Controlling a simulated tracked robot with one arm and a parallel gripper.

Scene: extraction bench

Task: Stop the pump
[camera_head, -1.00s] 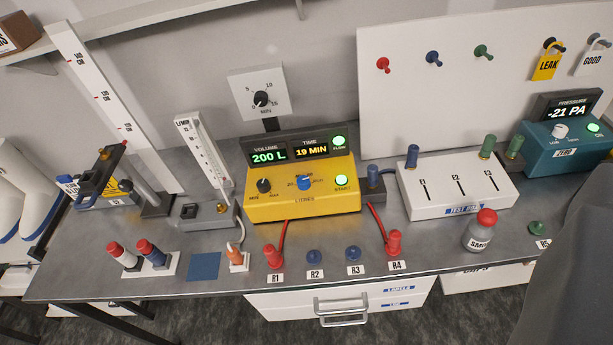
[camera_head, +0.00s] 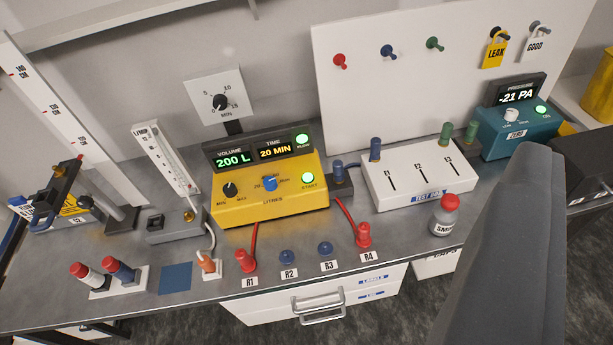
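The yellow pump (camera_head: 270,202) stands on the grey bench in the middle of the view. Its display panel (camera_head: 262,152) reads volume 200 L and time 20 MIN. The round green button marked START (camera_head: 308,178) on its front is lit. A green light (camera_head: 302,139), labelled in small print that looks like PUMP, glows at the top right of the panel. The pump also has a black knob (camera_head: 230,189) and a blue knob (camera_head: 269,183). A grey arm part of mine fills the lower right. My gripper's fingers are not in view.
Red tubes run from the pump area to red fittings R1 (camera_head: 246,260) and R4 (camera_head: 363,235). A white test box (camera_head: 420,178), a red-capped smoke bottle (camera_head: 445,216) and a teal pressure gauge (camera_head: 518,124) reading -21 PA stand to the right. A timer dial (camera_head: 219,101) is behind the pump.

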